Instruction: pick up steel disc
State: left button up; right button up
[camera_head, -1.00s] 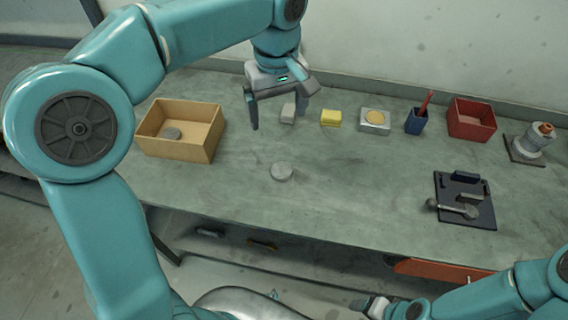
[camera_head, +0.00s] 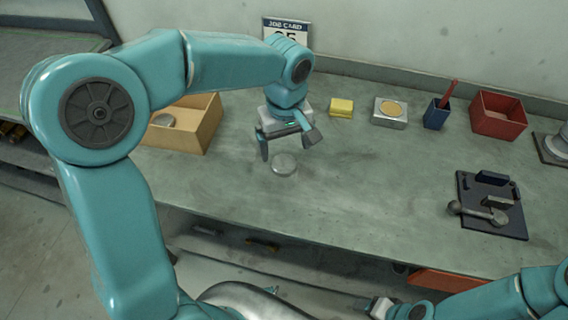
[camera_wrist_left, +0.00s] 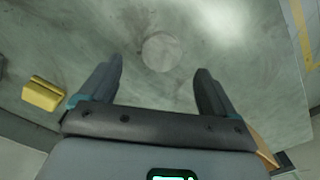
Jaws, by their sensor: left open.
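A round grey steel disc (camera_head: 284,164) lies flat on the workbench. In the left wrist view the disc (camera_wrist_left: 161,51) shows beyond and between the two fingertips. My left gripper (camera_head: 284,148) is open and empty, pointing down close above and behind the disc. In the left wrist view the left gripper (camera_wrist_left: 160,78) has its fingers spread wider than the disc. My right gripper (camera_head: 378,307) shows at the bottom edge, away from the disc; its jaws are too small to read.
A yellow block (camera_head: 341,108), a silver block (camera_head: 389,113), a blue cup (camera_head: 436,114) and a red bin (camera_head: 497,115) line the back. A black fixture (camera_head: 490,205) lies right. The bench middle is clear.

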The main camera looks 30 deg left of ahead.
aim_at(284, 163)
pick_arm(q)
jog(key=shift+s+f, duration=0.15)
jog(key=shift+f, duration=0.1)
notch_tip(284, 163, down, 4)
jog(key=shift+a+f, duration=0.1)
jog(key=shift+a, duration=0.05)
jog(key=shift+f, duration=0.35)
jog(key=c, duration=1.4)
